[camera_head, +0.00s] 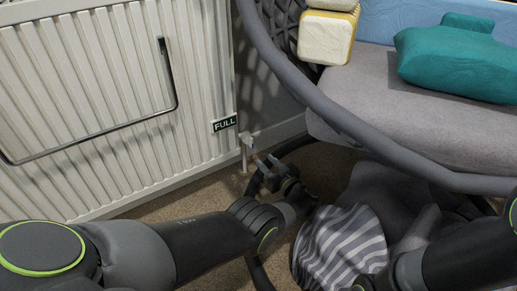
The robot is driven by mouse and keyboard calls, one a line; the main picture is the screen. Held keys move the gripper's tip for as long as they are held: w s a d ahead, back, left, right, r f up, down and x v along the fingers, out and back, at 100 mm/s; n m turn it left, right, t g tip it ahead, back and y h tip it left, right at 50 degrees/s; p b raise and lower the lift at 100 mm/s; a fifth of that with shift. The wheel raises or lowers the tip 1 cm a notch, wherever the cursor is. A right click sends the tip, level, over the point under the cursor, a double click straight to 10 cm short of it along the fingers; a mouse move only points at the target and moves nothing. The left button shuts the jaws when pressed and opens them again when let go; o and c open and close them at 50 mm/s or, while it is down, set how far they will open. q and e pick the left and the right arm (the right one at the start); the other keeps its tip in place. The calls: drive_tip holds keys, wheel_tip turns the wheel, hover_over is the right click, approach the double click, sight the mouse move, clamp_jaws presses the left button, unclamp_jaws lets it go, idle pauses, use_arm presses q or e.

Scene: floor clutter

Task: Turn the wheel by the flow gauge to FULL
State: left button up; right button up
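A white radiator (105,100) fills the left, with a dark FULL label (224,124) at its lower right corner. Beside the label a small white valve and pipe (246,141) run down toward the carpet. My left arm reaches in from the left, and its gripper (265,170) is low, just right of and below the valve. The fingers are small and dark here; I cannot tell whether they touch or hold anything. No wheel or gauge can be made out clearly; the gripper may cover part of the valve. My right arm enters at the lower right, its gripper out of view.
A round grey-rimmed chair (345,122) with a grey seat cushion (410,110) stands at the right. A teal pillow (458,65) and a cream-and-yellow block (327,37) lie on it. A striped cloth (343,245) lies on the floor below. A metal rail (172,75) fronts the radiator.

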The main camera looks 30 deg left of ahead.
use_arm(q)
drive_tip(key=p+v, duration=0.1)
drive_tip(key=v, duration=0.8)
drive_tip(key=shift+d, duration=0.3)
drive_tip(key=shift+s, duration=0.15)
